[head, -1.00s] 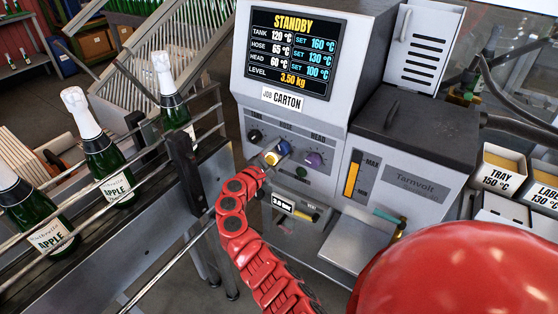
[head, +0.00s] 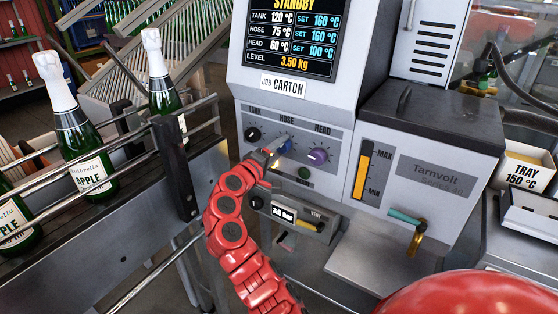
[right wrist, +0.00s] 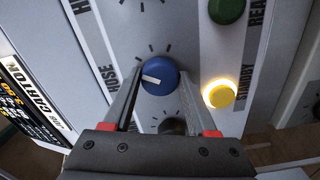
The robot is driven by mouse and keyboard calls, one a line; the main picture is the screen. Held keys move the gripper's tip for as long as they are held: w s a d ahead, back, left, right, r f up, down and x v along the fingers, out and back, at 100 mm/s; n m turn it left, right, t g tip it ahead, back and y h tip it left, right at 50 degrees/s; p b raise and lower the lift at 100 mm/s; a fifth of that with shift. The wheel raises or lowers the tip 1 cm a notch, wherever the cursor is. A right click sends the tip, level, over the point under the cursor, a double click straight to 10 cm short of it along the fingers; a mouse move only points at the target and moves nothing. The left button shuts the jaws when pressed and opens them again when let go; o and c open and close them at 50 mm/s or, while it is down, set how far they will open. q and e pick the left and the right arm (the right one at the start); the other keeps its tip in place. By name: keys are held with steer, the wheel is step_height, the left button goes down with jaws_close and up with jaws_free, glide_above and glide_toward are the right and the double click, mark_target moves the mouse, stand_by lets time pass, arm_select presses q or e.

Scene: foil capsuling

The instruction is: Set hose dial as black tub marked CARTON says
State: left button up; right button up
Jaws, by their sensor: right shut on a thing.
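The blue hose dial (head: 284,143) is on the machine's front panel, under the label HOSE. My right gripper (head: 275,155) reaches it from below left. In the right wrist view its fingers (right wrist: 160,82) are shut on the sides of the blue dial (right wrist: 158,70), whose white pointer mark points left. The display (head: 295,35) reads HOSE 75 °C, SET 160 °C; TANK is set to 160 °C and HEAD to 100 °C. A card (head: 283,86) below it says JOB CARTON. No black tub marked CARTON is in view. My left gripper is not in view.
A black knob (head: 252,134) and the purple HEAD dial (head: 318,156) flank the hose dial. A lit yellow button (right wrist: 221,94) marked STANDBY is close to the right finger. A tub (head: 526,171) labelled TRAY 150 °C is at right. Bottles (head: 82,150) stand on the conveyor at left.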

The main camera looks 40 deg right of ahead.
steer(key=shift+f+m+b, duration=0.15)
steer(key=shift+m+b, duration=0.75)
steer(key=shift+b, duration=0.15)
steer(key=o, duration=1.4)
steer(key=shift+c, duration=0.2)
steer(key=v, duration=1.7)
steer(key=shift+a, duration=0.2)
